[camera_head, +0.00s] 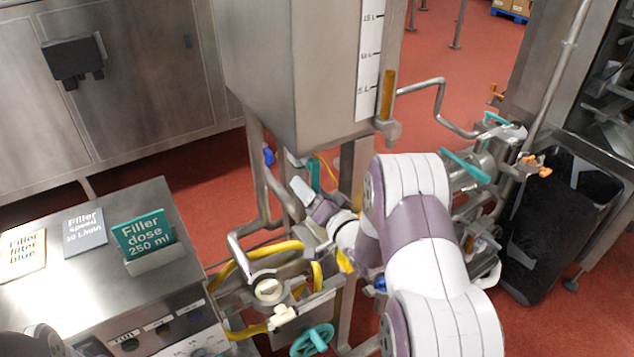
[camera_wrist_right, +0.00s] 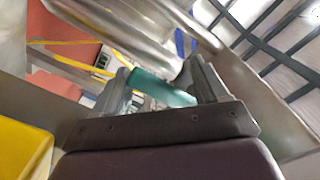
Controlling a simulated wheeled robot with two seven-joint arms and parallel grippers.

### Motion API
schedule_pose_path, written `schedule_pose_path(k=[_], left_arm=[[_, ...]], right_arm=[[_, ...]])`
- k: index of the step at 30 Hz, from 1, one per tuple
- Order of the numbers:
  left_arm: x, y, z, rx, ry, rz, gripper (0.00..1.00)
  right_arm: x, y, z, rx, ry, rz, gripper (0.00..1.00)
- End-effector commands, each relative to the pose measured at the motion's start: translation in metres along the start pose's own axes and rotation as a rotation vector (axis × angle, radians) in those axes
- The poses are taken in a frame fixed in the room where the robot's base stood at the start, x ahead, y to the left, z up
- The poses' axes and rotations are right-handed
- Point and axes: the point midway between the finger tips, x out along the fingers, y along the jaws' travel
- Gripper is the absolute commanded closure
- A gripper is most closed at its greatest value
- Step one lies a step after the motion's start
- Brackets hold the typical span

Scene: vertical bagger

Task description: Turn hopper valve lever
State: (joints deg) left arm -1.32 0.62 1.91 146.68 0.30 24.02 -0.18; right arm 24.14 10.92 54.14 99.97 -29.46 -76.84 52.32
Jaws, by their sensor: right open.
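The steel hopper (camera_head: 290,70) with a level scale hangs at the top centre of the head view. Below it a teal lever (camera_head: 314,174) stands roughly upright, partly hidden by my right gripper (camera_head: 300,190). In the right wrist view the teal lever (camera_wrist_right: 162,90) lies across the space between the two grey fingers of my right gripper (camera_wrist_right: 160,75). The fingers are apart, and I cannot tell whether either touches the lever. The valve body is mostly hidden behind my gripper and arm. My left gripper does not show.
A control cabinet (camera_head: 150,200) with a "Filler dose 250 ml" sign (camera_head: 146,236) stands at left. Below the hopper are a yellow hose (camera_head: 228,275) and a teal handwheel (camera_head: 312,340). Another teal handle (camera_head: 465,165) and a black bin (camera_head: 550,235) are at right. Pipes crowd my right arm.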

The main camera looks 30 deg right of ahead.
Motion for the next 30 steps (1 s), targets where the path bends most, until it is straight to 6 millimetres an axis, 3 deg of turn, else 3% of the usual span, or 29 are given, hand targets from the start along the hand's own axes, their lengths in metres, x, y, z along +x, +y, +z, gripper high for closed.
schedule_pose_path(k=[30], left_arm=[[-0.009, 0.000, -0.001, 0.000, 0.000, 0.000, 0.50]], right_arm=[[0.002, -0.027, 0.005, -0.006, 0.009, -0.011, 0.28]])
